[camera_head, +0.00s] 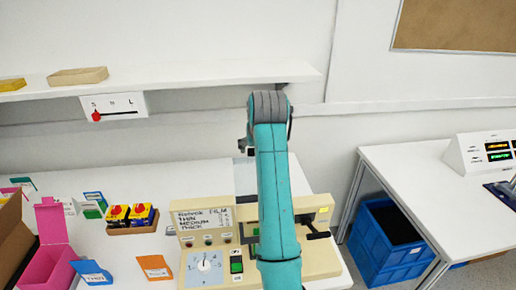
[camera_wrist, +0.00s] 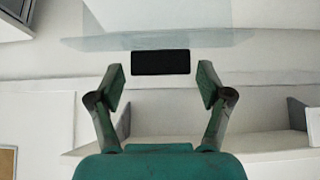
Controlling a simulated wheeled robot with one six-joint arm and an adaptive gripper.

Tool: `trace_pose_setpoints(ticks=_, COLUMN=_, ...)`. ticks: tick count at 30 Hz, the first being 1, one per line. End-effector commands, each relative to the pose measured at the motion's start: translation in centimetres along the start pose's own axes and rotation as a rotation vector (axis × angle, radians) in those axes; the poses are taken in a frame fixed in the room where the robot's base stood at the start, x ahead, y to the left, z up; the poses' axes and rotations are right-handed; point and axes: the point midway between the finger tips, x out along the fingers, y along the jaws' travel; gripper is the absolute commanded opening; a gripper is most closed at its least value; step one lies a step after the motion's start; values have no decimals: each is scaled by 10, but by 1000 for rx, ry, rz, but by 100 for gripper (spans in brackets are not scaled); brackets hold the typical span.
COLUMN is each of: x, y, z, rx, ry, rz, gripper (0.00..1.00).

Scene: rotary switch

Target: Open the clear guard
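In the wrist view, the clear guard (camera_wrist: 95,42) is a pale see-through sheet across the top, with a black bar-shaped handle (camera_wrist: 160,62) at its lower edge. My gripper (camera_wrist: 160,80) is open, one finger on either side of the handle's line, with a gap at each side. The handle shows at or just beyond the fingertips; its exact depth is unclear. In the head view, a beige machine (camera_head: 206,252) with a dial and a label panel stands on the bench. My teal arm covers its middle, and hides my gripper and most of the guard.
A pink box (camera_head: 52,222), a tray of red-and-yellow switches (camera_head: 133,228) and several cards lie left of the machine. A shelf (camera_head: 190,78) runs along the wall above. A second table (camera_head: 430,165) with a blue crate (camera_head: 385,245) under it stands right.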

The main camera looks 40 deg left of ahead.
Motion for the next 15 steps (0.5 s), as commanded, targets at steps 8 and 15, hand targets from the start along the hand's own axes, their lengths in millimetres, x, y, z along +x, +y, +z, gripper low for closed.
trace_pose_setpoints(ticks=8, x=2, y=-1, z=3, rx=0, ry=-6, rz=-1, gripper=88)
trace_pose_setpoints(ticks=15, x=-13, y=-1, z=2, rx=0, ry=-5, rz=-1, gripper=88)
